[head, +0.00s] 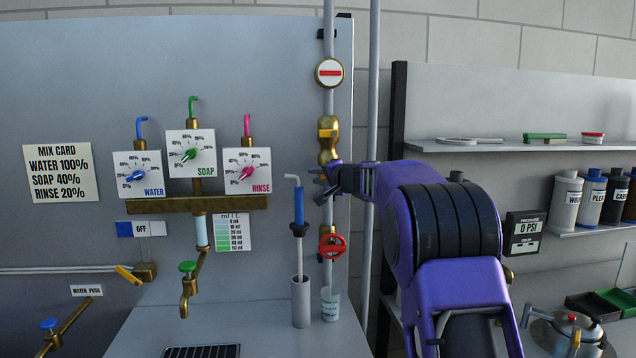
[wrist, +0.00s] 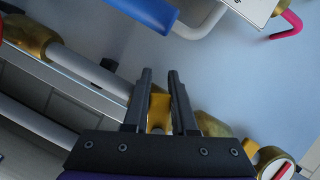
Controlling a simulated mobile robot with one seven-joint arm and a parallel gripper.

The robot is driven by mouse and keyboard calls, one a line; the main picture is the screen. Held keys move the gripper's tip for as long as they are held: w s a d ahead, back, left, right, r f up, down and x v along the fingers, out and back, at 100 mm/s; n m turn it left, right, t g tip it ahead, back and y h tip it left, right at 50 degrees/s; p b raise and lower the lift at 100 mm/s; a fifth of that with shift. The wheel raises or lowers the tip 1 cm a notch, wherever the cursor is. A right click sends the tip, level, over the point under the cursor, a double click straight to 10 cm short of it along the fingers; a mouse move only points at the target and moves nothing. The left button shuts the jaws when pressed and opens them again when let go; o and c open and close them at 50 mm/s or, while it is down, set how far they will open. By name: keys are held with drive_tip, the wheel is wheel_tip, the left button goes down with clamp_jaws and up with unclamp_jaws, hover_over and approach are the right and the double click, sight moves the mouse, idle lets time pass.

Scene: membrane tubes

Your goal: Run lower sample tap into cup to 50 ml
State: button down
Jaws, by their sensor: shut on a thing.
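A vertical pipe (head: 328,210) carries brass fittings, an upper yellow handle (head: 327,133) and a red handwheel (head: 332,246). My gripper (head: 322,186) is at the pipe between them. In the wrist view my gripper (wrist: 160,90) is shut on a yellow tap handle (wrist: 160,113) that sits between its fingers. In the head view my gripper hides most of that handle. A clear cup (head: 331,305) with markings stands upright at the foot of the pipe, below the red wheel. I cannot read the level in it.
A grey cylinder (head: 300,302) with a blue-handled tool (head: 298,207) stands left of the cup, close to the pipe. A dial panel, a green-handled tap (head: 187,267) and a grate (head: 202,351) lie further left. The pressure display (head: 526,235) reads 0 PSI.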

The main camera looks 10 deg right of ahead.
drive_tip(key=shift+a+r+m+t+y+b, duration=0.1)
drive_tip(key=shift+r+m+t+y+b, duration=0.3)
drive_tip(key=shift+m+b, duration=0.95)
drive_tip(key=shift+a+r+m+t+y+b, duration=0.1)
drive_tip(key=shift+r+m+t+y+b, duration=0.25)
drive_tip(key=shift+m+b, duration=0.95)
drive_tip(key=shift+r+n+b, duration=0.15)
drive_tip(key=shift+n+b, duration=0.2)
drive_tip(key=shift+n, duration=0.1)
drive_tip(key=c, duration=0.7)
unclamp_jaws()
drive_tip(key=shift+s, duration=0.1)
drive_tip(key=b+v, duration=0.3)
drive_tip(key=v, duration=1.4)
drive_tip(key=shift+s+r, duration=0.1)
drive_tip(key=shift+s, duration=0.1)
drive_tip(key=shift+h, duration=0.45)
